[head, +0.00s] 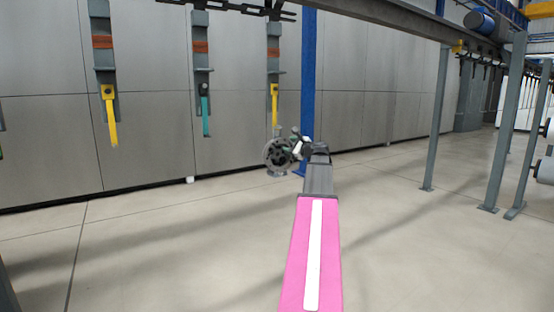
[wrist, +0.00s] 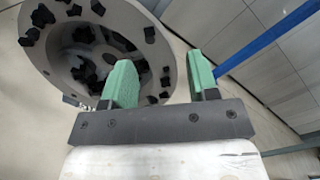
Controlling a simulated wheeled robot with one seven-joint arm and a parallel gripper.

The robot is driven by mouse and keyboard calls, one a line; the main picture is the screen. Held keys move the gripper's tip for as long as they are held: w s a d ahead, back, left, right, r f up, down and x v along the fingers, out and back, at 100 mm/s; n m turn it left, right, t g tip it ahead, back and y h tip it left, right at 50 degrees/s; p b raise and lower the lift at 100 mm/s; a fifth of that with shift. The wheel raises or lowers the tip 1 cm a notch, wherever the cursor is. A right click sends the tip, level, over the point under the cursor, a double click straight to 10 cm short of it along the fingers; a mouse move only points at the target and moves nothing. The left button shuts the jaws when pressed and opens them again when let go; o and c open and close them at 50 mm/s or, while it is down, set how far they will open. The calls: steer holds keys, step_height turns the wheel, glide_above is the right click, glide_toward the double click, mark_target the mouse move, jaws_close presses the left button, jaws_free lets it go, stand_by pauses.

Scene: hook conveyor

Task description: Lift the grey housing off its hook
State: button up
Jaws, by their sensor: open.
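The grey housing (head: 276,154) is a round, flanged part. In the head view it hangs at the lower end of a yellow hook (head: 274,105). In the wrist view the housing (wrist: 120,17) fills the upper left, with a wide bore and several black lumps on it. My gripper (head: 300,146) is at the housing's right side. Its two green fingers are apart in the wrist view (wrist: 162,68). The left finger overlaps the housing's rim in the picture, and the right finger is outside it. Whether either finger touches is unclear. The hook is not clear in the wrist view.
Another yellow hook (head: 109,112) and a teal hook (head: 205,115) hang empty to the left. Grey wall panels (head: 150,140) stand behind. A blue post (head: 309,80) rises just behind my gripper. Grey posts (head: 437,120) stand at right; the floor between is clear.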

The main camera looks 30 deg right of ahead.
steer(key=shift+w+a, duration=0.1)
steer(key=shift+w, duration=0.55)
steer(key=shift+c, duration=0.3)
jaws_close()
steer(key=c, duration=0.9)
jaws_free()
steer(key=shift+r, duration=0.1)
steer(key=shift+c, duration=0.2)
